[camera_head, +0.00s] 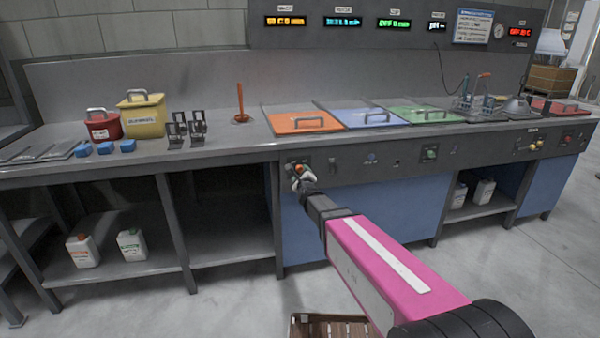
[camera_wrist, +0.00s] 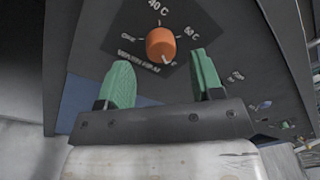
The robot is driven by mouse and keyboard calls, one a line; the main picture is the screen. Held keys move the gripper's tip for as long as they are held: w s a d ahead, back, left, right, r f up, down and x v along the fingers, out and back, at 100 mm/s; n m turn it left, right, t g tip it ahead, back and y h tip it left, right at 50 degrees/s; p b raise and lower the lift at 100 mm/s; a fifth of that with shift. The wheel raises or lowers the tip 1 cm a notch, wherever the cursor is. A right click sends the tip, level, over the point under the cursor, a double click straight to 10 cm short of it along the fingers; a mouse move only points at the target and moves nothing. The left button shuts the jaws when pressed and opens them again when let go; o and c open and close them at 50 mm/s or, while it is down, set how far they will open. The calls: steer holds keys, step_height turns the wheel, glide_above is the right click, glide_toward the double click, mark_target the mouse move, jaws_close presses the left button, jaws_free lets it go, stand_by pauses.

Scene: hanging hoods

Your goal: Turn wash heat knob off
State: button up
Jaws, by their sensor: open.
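The wash heat knob (camera_wrist: 161,43) is an orange round knob on a dark panel, with "40 C" above it, "60 C" to its right and a label that looks like "OFF" to its left. A pale mark shows at its lower right edge; I cannot tell its setting for sure. My gripper (camera_wrist: 163,66) is open, its green fingers on either side of and below the knob in the wrist view, with no contact visible. In the head view the knob (camera_head: 299,168) is partly hidden behind my gripper (camera_head: 303,180) at the front panel.
An orange lid (camera_head: 302,123) with a handle lies on the counter above the panel. Other knobs and a green button (camera_head: 430,153) sit farther right on the panel. A wooden crate (camera_head: 328,328) stands on the floor below my arm. Open shelves lie to the left.

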mark_target(300, 170)
steer(key=x, duration=0.3)
steer(key=shift+w, duration=0.3)
steer(key=c, duration=0.9)
steer(key=shift+n, duration=0.3)
